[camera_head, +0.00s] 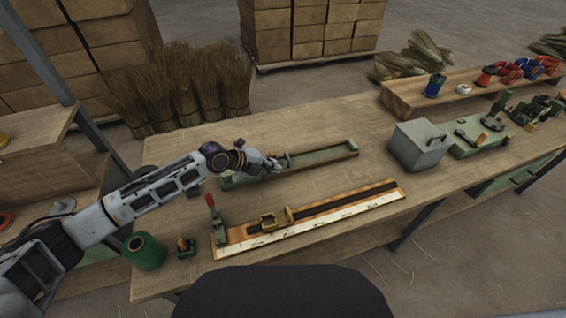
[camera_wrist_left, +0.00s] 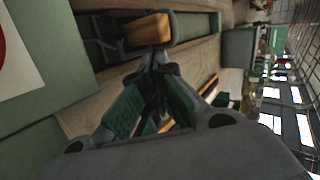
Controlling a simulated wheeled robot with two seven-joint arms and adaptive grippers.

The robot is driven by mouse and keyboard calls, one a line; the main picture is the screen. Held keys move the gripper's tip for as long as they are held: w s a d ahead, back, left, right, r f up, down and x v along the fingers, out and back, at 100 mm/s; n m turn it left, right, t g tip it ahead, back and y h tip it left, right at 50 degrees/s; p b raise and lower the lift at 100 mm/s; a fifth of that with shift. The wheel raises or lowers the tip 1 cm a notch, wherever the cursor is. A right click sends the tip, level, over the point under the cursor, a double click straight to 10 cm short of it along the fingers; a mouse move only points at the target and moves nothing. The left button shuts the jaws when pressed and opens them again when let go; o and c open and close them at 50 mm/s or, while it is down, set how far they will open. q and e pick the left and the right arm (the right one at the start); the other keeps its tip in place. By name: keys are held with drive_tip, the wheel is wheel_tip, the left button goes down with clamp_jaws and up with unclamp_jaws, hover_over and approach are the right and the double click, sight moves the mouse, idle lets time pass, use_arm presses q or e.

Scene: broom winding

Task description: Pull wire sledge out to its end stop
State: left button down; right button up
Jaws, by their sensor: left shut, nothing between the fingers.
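The green wire-sledge track (camera_head: 330,154) lies across the back middle of the table. It also shows in the left wrist view (camera_wrist_left: 200,24), with a dark slot along it. In that view a wooden block (camera_wrist_left: 145,29) in a grey metal bracket, seemingly the sledge's handle, sits on the track. My left gripper (camera_head: 274,163) is over the left half of the track. In the wrist view its fingertips (camera_wrist_left: 159,58) are together and empty, close beside the bracket. I cannot tell whether they touch it. My arm hides part of the track's left end. My right gripper is not in view.
A wooden measuring board (camera_head: 310,218) with a red-handled clamp lies in front of the track. A green spool (camera_head: 144,251) stands at the front left corner. A grey-green box (camera_head: 420,146) stands to the right of the track. Bare tabletop lies between the track and the board.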

use_arm(q)
drive_tip(key=shift+w+d+f, duration=0.2)
drive_tip(key=shift+w+d, duration=0.15)
drive_tip(key=shift+d, duration=0.35)
drive_tip(key=shift+w+d+f+p, duration=0.1)
drive_tip(key=shift+w+d+p, duration=0.2)
drive_tip(key=shift+d, duration=0.25)
drive_tip(key=shift+w+d+f, duration=0.15)
drive_tip(key=shift+w+d, duration=0.2)
drive_tip(key=shift+d, duration=0.25)
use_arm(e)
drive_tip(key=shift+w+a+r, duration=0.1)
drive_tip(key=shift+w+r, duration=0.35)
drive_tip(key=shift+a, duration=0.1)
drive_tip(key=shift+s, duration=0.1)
